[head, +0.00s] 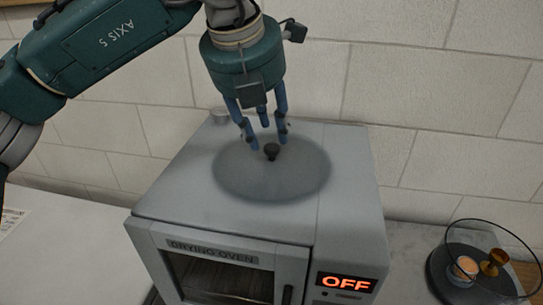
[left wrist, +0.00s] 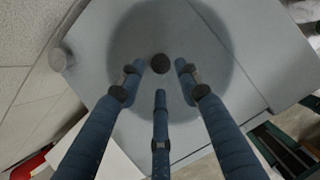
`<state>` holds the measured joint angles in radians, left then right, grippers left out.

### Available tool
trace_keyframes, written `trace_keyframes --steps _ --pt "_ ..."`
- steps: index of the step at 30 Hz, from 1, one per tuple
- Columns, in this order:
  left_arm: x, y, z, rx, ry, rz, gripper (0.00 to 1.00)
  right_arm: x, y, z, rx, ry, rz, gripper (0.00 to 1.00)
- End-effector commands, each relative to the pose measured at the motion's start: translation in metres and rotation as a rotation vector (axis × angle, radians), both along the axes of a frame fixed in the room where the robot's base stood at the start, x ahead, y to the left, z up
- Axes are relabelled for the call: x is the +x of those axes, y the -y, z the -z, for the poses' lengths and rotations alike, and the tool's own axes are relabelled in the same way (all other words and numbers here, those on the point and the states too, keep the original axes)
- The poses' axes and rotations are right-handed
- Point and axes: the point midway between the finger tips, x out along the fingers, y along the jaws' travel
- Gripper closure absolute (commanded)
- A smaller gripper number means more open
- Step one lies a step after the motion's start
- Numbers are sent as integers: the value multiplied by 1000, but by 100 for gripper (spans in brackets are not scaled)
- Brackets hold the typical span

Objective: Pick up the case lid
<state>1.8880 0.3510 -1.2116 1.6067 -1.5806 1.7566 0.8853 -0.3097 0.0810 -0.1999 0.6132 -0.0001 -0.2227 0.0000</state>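The case lid (head: 300,175) looks like a round, smoky see-through disc with a small black knob (head: 271,152) at its middle. It lies flat on top of the drying oven. My left gripper (head: 266,138) points down just above the knob, its three blue fingers spread and nothing between them. In the left wrist view the lid (left wrist: 205,40) fills the upper middle. Its knob (left wrist: 160,63) shows between the open fingertips (left wrist: 160,76), apart from them as far as I can see. My right gripper is in neither view.
The grey drying oven (head: 180,195) stands on a pale counter against a tiled wall, its display reading OFF. A small grey cap (head: 221,115) sits at its back left. At right, a dark round base (head: 445,262) holds small orange and brass things under a clear round outline.

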Motion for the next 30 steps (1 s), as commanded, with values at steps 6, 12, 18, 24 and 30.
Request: trace_keyframes --steps 6,12,18,24,30 --pt "12 6 27 2 -6 2 66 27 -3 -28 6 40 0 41" --pt "17 8 41 1 -2 1 66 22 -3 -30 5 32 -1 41" --pt "18 8 41 1 -1 1 72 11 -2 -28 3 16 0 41" --pt "18 8 40 0 1 1 100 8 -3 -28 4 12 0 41" --pt "18 8 40 0 1 1 100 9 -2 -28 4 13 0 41"
